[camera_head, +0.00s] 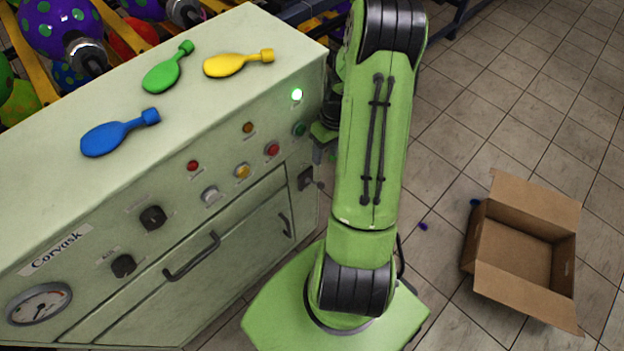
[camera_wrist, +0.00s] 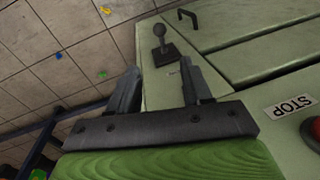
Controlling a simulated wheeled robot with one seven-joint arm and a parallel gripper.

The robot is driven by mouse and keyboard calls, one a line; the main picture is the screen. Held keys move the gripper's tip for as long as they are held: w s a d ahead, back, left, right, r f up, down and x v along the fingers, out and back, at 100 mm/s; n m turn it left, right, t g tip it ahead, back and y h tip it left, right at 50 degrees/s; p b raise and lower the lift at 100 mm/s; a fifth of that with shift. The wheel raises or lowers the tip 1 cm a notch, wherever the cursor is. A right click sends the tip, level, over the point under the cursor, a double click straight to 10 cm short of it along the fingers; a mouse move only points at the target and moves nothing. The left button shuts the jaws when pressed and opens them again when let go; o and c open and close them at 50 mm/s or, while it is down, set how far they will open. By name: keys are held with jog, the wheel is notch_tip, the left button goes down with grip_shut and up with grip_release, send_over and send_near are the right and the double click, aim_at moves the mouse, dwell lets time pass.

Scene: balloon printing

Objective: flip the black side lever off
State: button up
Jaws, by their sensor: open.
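The black side lever (camera_head: 308,180) sits low on the right part of the cabinet front (camera_head: 130,270). In the wrist view the lever (camera_wrist: 159,31) shows a round knob on a short stem over a dark square base plate. My gripper (camera_wrist: 160,76) is open and empty, its two fingers pointing toward the lever. The lever lies beyond the fingertips, between their lines, and does not appear to touch them. In the head view my gripper (camera_head: 324,134) is beside the cabinet's right edge, mostly hidden behind my arm.
A red button (camera_wrist: 314,132) with a STOP label (camera_wrist: 292,105) is right of my gripper. Balloons (camera_head: 120,132) lie on top. An open cardboard box (camera_head: 520,252) stands on the floor.

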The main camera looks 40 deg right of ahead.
aim_at(317, 184)
jog(key=a+f+b, duration=0.1)
jog(key=f, duration=0.4)
jog(key=f+b, duration=0.1)
jog(key=f, duration=0.3)
jog(key=a+f+b, duration=0.1)
jog(key=f+b, duration=0.1)
jog(key=f, duration=0.3)
jog(key=shift+w+a+f, duration=0.1)
jog(key=shift+a+f, duration=0.2)
jog(key=shift+c, duration=0.5)
grip_shut()
